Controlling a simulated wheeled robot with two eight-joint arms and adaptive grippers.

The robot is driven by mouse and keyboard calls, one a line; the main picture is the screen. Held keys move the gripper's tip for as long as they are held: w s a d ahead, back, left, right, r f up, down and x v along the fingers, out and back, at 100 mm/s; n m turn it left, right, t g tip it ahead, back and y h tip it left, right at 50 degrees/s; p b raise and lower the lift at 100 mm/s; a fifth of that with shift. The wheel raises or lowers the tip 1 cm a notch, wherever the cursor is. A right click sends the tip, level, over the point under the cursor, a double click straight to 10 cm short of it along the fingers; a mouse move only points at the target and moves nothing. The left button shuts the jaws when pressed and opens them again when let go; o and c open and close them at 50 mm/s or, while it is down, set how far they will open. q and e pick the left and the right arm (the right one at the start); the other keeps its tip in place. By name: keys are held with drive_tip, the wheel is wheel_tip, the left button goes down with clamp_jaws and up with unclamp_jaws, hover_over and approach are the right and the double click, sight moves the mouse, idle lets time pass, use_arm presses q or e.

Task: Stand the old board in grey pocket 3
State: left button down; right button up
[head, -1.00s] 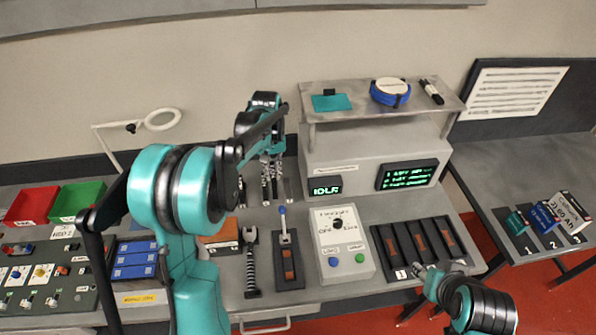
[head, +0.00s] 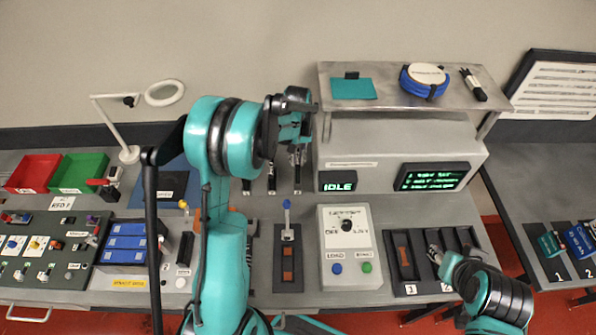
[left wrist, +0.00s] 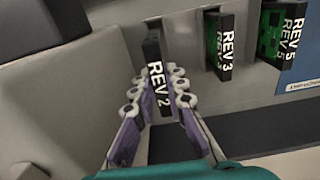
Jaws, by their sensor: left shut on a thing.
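In the left wrist view, my left gripper (left wrist: 158,96) is shut on a dark board marked REV 2 (left wrist: 155,70), with a finger on each side. The board stands on edge against a grey face; whether its far end sits in a slot is hidden. Boards marked REV 3 (left wrist: 222,45) and REV 5 (left wrist: 285,35) stand to its right, apart from the fingers. In the head view, the left gripper (head: 297,150) is at the back of the bench, left of the grey cabinet. My right gripper (head: 438,254) is over the dark slotted tray (head: 388,250); its fingers are too small to read.
The grey cabinet (head: 400,150) with IDLE display stands behind. A lamp (head: 130,150) and red bin (head: 33,172) are far left.

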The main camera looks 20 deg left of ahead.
use_arm(q)
drive_tip(key=shift+s+f, duration=0.15)
drive_tip(key=shift+f, duration=0.6)
wheel_tip(320, 180, down, 3)
drive_tip(key=shift+f+b, duration=0.2)
drive_tip(key=shift+b, duration=0.1)
drive_tip(key=shift+r, duration=0.1)
drive_tip(key=c, duration=1.6)
unclamp_jaws()
drive_tip(key=shift+f, duration=0.2)
drive_tip(key=shift+o, duration=0.2)
